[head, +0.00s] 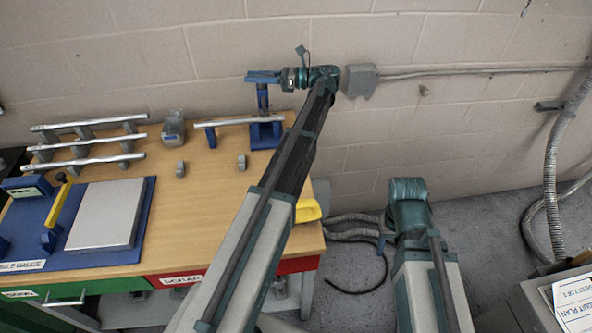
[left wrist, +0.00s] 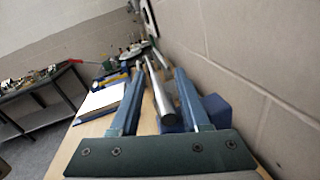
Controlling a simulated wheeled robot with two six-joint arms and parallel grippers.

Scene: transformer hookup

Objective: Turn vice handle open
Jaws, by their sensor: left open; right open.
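The blue vice (head: 266,135) stands at the back right corner of the wooden bench, with a metal tube (head: 228,122) running left from it. My left gripper (head: 250,77) is above the vice, pointing left and open. In the left wrist view its two blue fingers (left wrist: 157,88) are spread, and the tube (left wrist: 160,98) shows between them. I cannot tell that they touch it. Part of the blue vice (left wrist: 215,108) shows behind the right finger. I cannot make out the vice handle clearly. My right arm is low at the right of the bench; its gripper is not visible.
A rack of metal tubes (head: 90,140) and a small grey block (head: 173,127) are on the bench's left and middle. A grey plate (head: 107,213) lies on a blue mat. The block wall (head: 420,110) with a grey conduit box (head: 360,80) is close behind my left gripper.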

